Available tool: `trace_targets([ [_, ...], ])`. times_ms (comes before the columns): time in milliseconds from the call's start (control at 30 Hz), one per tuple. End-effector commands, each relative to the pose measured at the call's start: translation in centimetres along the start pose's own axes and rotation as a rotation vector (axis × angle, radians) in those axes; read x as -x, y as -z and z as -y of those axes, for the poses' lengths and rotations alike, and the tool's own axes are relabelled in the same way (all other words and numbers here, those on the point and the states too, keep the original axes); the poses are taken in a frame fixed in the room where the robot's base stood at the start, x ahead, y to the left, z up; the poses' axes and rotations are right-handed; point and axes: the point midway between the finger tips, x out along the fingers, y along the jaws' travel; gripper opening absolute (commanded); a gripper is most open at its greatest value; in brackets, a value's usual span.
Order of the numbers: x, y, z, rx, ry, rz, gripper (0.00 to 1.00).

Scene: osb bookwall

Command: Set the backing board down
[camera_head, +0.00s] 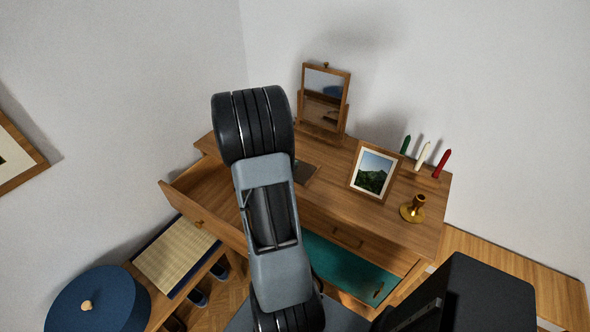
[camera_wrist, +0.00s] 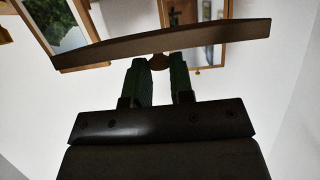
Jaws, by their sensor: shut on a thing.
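The backing board (camera_wrist: 215,35) is a thin brown panel, seen nearly edge-on across the wrist view. My gripper (camera_wrist: 161,66) has its green fingers shut on a small round tab at the board's edge. In the head view my own arm hides the gripper. A dark brown flat piece (camera_head: 306,173), which looks like the board, shows just right of the arm over the wooden dressing table (camera_head: 400,222). I cannot tell whether it touches the top.
A mirror on a stand (camera_head: 324,95) is at the table's back, with a framed landscape picture (camera_head: 372,171) to its right. A brass candlestick (camera_head: 413,209) and several candles (camera_head: 441,164) are at the right. A drawer (camera_head: 205,195) stands open at the left. A blue round lid (camera_head: 92,302) is lower left.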

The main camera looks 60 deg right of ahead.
Motion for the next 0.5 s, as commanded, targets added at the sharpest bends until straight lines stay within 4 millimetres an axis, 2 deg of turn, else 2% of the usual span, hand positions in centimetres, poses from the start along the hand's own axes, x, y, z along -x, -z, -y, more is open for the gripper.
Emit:
trace_targets([
  [367, 0.03, -0.26, 0.06, 0.006, 0.014, -0.002, 0.00],
  [500, -0.75, -0.23, 0.43, 0.005, 0.013, -0.001, 0.00],
])
